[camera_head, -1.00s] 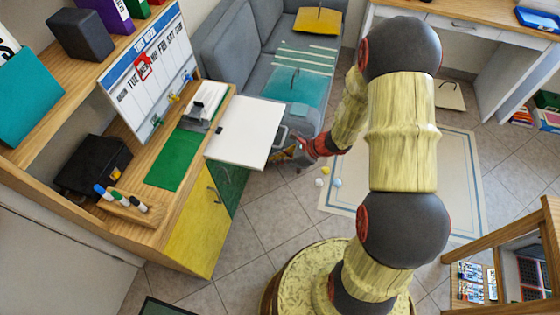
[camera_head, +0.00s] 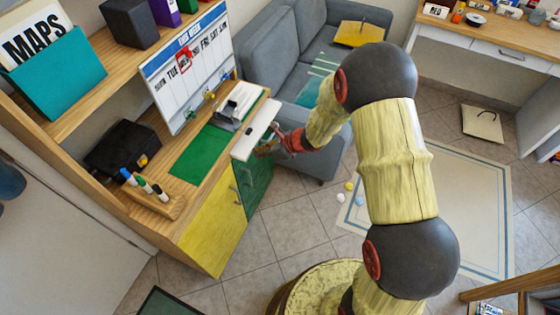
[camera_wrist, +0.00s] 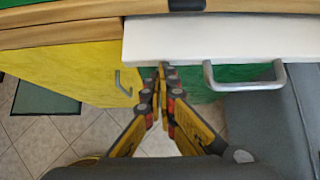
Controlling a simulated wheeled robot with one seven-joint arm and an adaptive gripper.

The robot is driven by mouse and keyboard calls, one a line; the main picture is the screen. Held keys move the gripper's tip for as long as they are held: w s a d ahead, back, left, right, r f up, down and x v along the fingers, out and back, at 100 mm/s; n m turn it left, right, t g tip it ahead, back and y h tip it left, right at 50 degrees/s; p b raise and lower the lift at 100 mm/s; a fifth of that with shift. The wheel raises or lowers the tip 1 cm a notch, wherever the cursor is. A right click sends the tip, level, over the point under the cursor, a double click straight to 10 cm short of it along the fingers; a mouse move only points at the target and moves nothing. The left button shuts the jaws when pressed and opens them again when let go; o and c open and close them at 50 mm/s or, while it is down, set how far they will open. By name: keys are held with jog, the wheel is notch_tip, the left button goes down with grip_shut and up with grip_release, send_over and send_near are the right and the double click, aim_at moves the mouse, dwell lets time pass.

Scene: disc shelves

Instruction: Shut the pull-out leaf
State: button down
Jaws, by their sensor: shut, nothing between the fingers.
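The pull-out leaf (camera_head: 252,136) is a white board at the front of the wooden desk, with a narrow strip still sticking out. In the wrist view its white front (camera_wrist: 175,42) crosses the top right, with a grey bar handle (camera_wrist: 245,84) on it. My gripper (camera_head: 273,146) is at the front edge of the leaf. In the wrist view its fingertips (camera_wrist: 161,73) are together with nothing between them, just below the leaf's front and left of the handle. Whether they touch it I cannot tell.
Yellow (camera_head: 212,225) and green (camera_head: 256,183) cabinet doors are below the leaf. A grey sofa (camera_head: 275,55) stands behind my gripper. A green mat (camera_head: 200,152), a pen holder (camera_head: 155,195) and a black box (camera_head: 122,148) are on the desk. Tiled floor lies open in front.

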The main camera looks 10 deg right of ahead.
aim_at(245, 147)
jog(key=w+a, duration=0.1)
jog(key=a, duration=0.1)
jog(key=w+a, duration=0.2)
jog(key=shift+w+a, duration=0.15)
jog(key=shift+a, duration=0.1)
jog(key=shift+w+a+r, duration=0.1)
jog(key=shift+w+a, duration=0.1)
